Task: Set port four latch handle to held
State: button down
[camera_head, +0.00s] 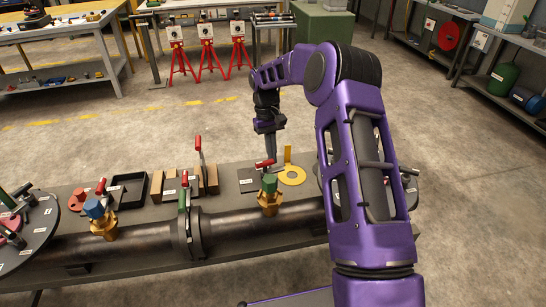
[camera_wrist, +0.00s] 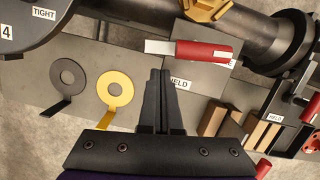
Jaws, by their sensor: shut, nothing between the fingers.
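A latch handle with a red grip (camera_wrist: 205,51) and a bare silver bar (camera_wrist: 158,47) lies across the top middle of the wrist view, over a dark plate. One white label (camera_wrist: 181,84), reading "ELD" where it shows, lies just below the grip. Another label is mostly hidden behind the grip. In the head view the red grip (camera_head: 265,163) is beside my gripper. My gripper (camera_wrist: 160,73) is shut and empty, its tips just below the bar; I cannot tell whether they touch. It points down in the head view (camera_head: 271,165). A "4" label (camera_wrist: 6,31) sits on the disc at upper left.
Wooden blocks (camera_wrist: 213,118) and another red handle (camera_wrist: 301,109) stand at right. The pipe (camera_head: 262,222) and a brass valve (camera_head: 270,197) run along the bench in front.

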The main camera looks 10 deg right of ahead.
aim_at(281, 170)
jog(key=shift+s+d, duration=0.1)
jog(key=shift+s, duration=0.4)
jog(key=shift+s+d+m, duration=0.2)
jog(key=shift+m, duration=0.4)
jog(key=shift+s+d+m, duration=0.15)
jog(key=shift+m, duration=0.45)
jog(key=s+m+y, duration=0.1)
jog(key=m, duration=0.3)
jog(key=s+m+t+y, duration=0.1)
jog(key=s+m, duration=0.1)
jog(key=m, duration=0.3)
jog(key=s+m+y+p, duration=0.1)
jog(key=s+m, duration=0.1)
jog(key=m, duration=0.2)
jog(key=shift+s+d+t, duration=0.1)
jog(key=shift+s+t, duration=0.1)
jog(key=shift+t, duration=0.2)
jog(key=m, duration=0.1)
jog(key=s+a+m, duration=0.1)
jog(key=m, duration=0.1)
jog(key=shift+m+t, duration=0.3)
jog(key=shift+t, duration=0.1)
jog(key=shift+s+a, duration=0.15)
